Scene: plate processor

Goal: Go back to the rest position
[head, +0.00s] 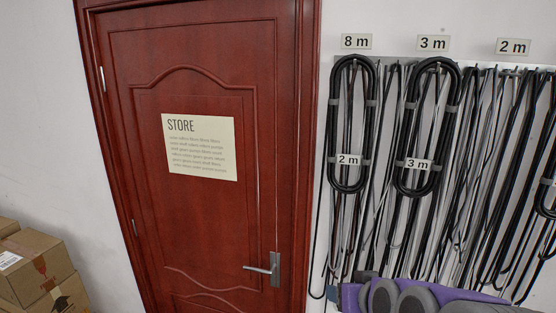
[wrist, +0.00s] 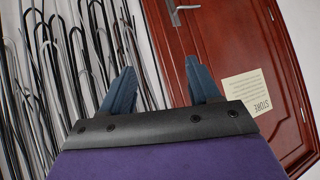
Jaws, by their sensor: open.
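My gripper (wrist: 157,82) shows in the wrist view with its two blue-grey fingers spread apart and nothing between them. Behind the fingers are the cable rack and the red door's edge, apart from the gripper. In the head view, purple and grey parts of my own arm show at the bottom right edge, in front of the hanging cables. The gripper's fingers are not visible in the head view.
A closed red door (head: 240,170) with a STORE sign (head: 200,165) and lever handle (head: 265,270) fills the middle. Coiled black cables (head: 348,125) hang on the right wall under length labels (head: 433,43). Cardboard boxes (head: 35,265) stand at the lower left.

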